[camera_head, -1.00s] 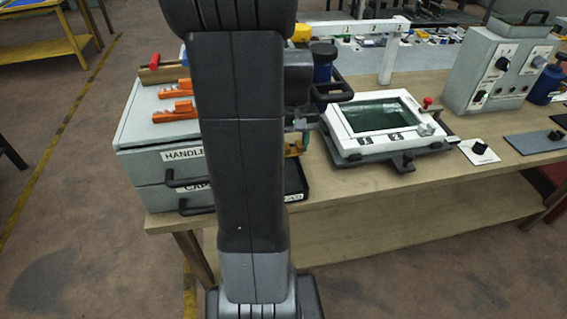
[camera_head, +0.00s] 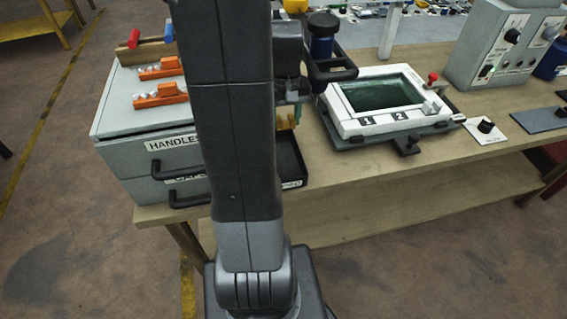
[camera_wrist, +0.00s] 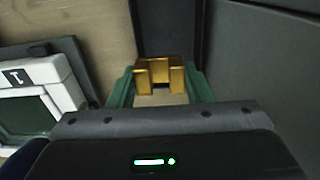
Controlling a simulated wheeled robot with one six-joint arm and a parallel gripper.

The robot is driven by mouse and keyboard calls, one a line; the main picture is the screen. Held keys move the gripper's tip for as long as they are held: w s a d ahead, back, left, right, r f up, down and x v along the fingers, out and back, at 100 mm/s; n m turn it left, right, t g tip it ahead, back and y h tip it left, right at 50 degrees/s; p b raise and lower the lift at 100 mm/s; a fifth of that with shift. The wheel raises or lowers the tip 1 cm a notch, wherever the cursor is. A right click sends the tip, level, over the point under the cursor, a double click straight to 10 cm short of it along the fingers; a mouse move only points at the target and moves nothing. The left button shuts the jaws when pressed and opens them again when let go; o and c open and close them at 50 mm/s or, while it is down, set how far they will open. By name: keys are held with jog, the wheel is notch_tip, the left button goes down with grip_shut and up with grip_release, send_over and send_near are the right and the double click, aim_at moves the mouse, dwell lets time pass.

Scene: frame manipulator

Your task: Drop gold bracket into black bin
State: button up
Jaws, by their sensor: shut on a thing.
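The gold bracket (camera_wrist: 160,66) is held between the green fingertips of my gripper (camera_wrist: 160,84) in the wrist view. In the head view my arm hides most of the gripper (camera_head: 291,108), and only a bit of the gold bracket (camera_head: 286,118) shows below it. The black bin (camera_head: 290,164) is a low dark tray on the table, partly hidden behind my arm. In the wrist view the bin (camera_wrist: 166,22) lies beyond and beneath the bracket. The bracket appears to be above the bin, but its exact height is unclear.
A grey drawer cabinet (camera_head: 125,125) with black handles stands immediately left of the bin, with orange items (camera_head: 160,94) on top. A white framed panel (camera_head: 385,100) with a dark screen sits to the right. A dark blue cylinder (camera_head: 322,48) stands behind. The front right table strip is clear.

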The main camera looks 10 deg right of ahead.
aim_at(285, 124)
notch_tip(285, 124, down, 4)
jog(key=shift+r+b, duration=0.2)
jog(key=shift+b, duration=0.9)
jog(key=o, duration=1.1)
jog(key=shift+r, duration=0.1)
notch_tip(285, 124, up, 7)
jog(key=shift+r, duration=0.2)
jog(key=shift+f, duration=0.1)
